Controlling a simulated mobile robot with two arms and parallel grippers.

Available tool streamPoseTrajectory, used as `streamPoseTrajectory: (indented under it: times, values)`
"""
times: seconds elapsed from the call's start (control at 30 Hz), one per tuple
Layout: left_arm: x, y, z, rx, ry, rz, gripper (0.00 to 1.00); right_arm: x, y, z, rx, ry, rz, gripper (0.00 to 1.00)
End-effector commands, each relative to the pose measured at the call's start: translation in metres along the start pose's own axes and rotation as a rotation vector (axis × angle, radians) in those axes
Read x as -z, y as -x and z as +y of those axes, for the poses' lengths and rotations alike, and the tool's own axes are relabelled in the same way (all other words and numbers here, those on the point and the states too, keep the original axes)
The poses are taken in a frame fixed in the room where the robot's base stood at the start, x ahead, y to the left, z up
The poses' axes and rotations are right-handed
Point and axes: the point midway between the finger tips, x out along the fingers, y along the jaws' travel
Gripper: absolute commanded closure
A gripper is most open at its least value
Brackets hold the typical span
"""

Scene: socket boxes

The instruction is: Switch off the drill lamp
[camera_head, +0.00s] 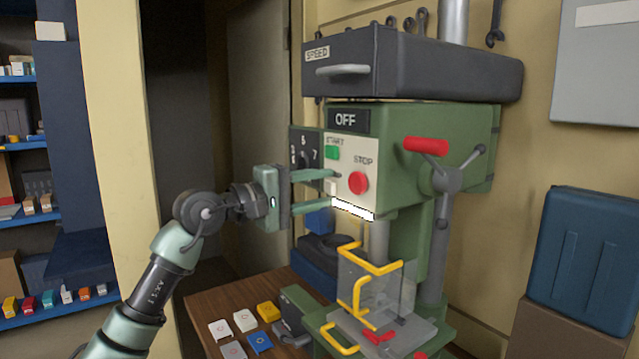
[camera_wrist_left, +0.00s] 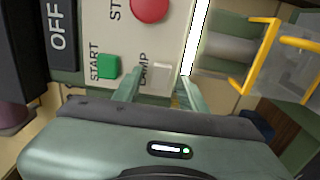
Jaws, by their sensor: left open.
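The green drill press (camera_head: 460,130) has a pale control panel with an "OFF" sign above it. The drill lamp (camera_head: 352,209) is a bright white glowing bar under the panel; it also glows in the left wrist view (camera_wrist_left: 195,35). The pale lamp switch (camera_wrist_left: 161,76) sits beside the "LAMP" label, partly covered by a finger. My left gripper (camera_head: 327,189) is open in front of the panel, its fingers on either side of the switch. I cannot tell whether the fingertips touch the panel. My right gripper is not in view.
The green START button (camera_head: 332,153) and red STOP button (camera_head: 358,183) are close to the fingers. A red-handled lever (camera_head: 426,146) juts out at the right. A yellow-framed clear guard (camera_head: 375,285) stands below. Several small coloured cards lie on the wooden table (camera_head: 205,303).

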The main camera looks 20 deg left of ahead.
Motion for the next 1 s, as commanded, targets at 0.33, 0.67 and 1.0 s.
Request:
streamPoseTrajectory:
  times: [0.33,0.67,1.0]
  values:
    - [0.0000,-0.0002,-0.0007,0.000,0.001,0.000,0.97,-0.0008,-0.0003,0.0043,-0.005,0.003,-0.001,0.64]
    - [-0.0014,-0.0002,-0.0034,0.011,-0.004,0.056,1.00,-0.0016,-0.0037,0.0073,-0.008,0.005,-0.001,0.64]
    - [-0.0033,0.0003,-0.0022,0.003,0.001,0.135,1.00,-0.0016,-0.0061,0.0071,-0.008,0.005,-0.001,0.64]
